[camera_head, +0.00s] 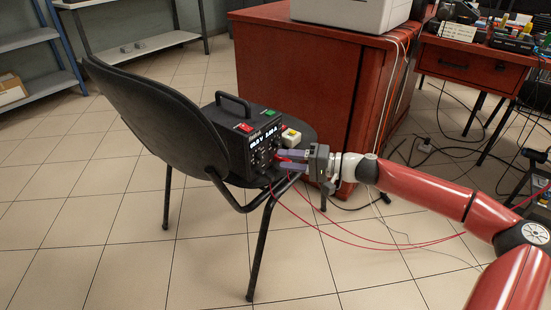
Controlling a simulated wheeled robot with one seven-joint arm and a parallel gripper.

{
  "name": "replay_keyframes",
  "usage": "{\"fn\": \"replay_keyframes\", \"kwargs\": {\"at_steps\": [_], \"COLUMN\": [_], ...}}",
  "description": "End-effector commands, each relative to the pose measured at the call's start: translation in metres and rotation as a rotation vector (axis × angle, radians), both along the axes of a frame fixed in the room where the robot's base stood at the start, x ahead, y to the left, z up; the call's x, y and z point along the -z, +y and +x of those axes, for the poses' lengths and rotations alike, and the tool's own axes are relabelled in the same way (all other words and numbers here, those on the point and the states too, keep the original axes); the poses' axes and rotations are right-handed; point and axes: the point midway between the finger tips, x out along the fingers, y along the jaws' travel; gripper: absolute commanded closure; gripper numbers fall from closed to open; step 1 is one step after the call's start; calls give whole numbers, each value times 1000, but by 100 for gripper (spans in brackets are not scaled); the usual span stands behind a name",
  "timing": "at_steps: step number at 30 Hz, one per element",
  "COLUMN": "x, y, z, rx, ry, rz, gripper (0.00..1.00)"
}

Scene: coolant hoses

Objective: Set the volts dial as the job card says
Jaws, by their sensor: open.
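A black power supply box (239,134) with a carrying handle stands on the seat of a black chair (162,119). Its front panel has a lit display (262,136) with white digits too small to read surely, and dark dials below it. The volts dial cannot be singled out at this size. My gripper (279,162) is open, its purple-grey fingers pointing left at the panel's lower right part. The fingers hide part of the panel, and I cannot tell whether they touch a dial. A job card cannot be made out.
Red leads (345,236) hang from the panel and trail right under my arm. A small pale block with a yellow top (291,136) sits beside the box. A red cabinet (300,88) stands behind, and a cluttered red desk (463,62) at right. Tiled floor (110,240) is clear at front left.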

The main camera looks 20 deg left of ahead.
Motion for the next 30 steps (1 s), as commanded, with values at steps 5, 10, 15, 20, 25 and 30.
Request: {"fn": "replay_keyframes", "kwargs": {"at_steps": [5, 10, 15, 20, 25, 30], "x": [-1, -2, -2, -2, 7, 39], "y": [-22, -27, -27, -27, -16, -1], "z": [0, 0, 0, 0, -16, -60], "rx": [1, 0, -1, -1, -41, -148], "ry": [0, 0, 0, 0, -10, -34], "rz": [-1, 0, 0, 0, -75, -326], "gripper": [59, 59, 59, 59, 59, 59]}}
